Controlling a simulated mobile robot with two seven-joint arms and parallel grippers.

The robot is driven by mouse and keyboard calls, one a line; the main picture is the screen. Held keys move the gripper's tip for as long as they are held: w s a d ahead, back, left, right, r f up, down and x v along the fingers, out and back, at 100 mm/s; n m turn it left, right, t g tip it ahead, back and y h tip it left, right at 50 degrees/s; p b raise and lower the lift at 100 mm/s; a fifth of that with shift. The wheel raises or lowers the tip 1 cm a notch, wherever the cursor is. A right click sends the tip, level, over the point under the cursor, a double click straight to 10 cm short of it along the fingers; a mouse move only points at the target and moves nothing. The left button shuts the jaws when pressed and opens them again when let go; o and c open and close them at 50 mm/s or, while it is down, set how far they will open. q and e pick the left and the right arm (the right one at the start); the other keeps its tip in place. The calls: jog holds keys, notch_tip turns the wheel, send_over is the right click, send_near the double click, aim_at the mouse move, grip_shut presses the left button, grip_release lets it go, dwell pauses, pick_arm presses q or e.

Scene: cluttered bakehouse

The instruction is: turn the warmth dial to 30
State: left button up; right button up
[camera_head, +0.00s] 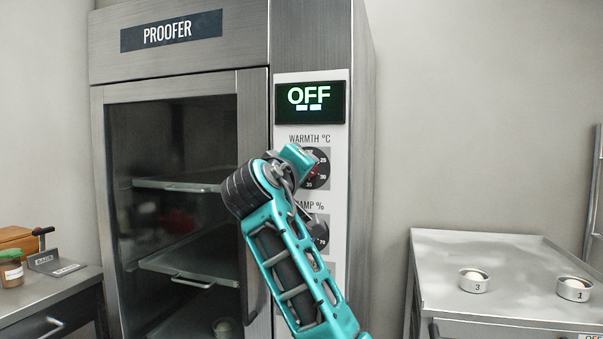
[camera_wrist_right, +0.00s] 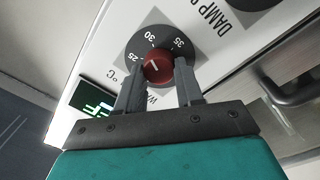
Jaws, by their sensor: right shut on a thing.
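The warmth dial (camera_head: 322,169) is on the white panel of the proofer, partly hidden behind my right arm in the head view. The wrist view shows its black face (camera_wrist_right: 133,45) with 25, 30 and 35, and a red knob (camera_wrist_right: 157,66) in the centre. A short white mark is on the knob; the exact value it points at is hard to read, around the 25 to 30 side. My right gripper (camera_wrist_right: 160,82) has one finger on each side of the red knob and is shut on it. The display (camera_head: 311,102) above reads OFF. My left gripper is not in view.
The damp dial (camera_head: 319,237) is just below, partly behind my right arm. The glass proofer door (camera_head: 180,200) is to the left. A steel table (camera_head: 450,255) with small numbered bowls (camera_head: 473,284) stands at the right. A left counter (camera_head: 50,290) holds a jar (camera_head: 11,270).

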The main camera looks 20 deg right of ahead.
jog(key=shift+f+m, duration=0.1)
jog(key=shift+m, duration=0.5)
jog(key=o, duration=1)
jog(key=shift+o, duration=0.2)
jog(key=shift+s, duration=0.1)
jog(key=b+v, duration=0.2)
jog(key=v, duration=1)
jog(key=shift+s+a, duration=0.25)
jog(key=shift+s, duration=0.05)
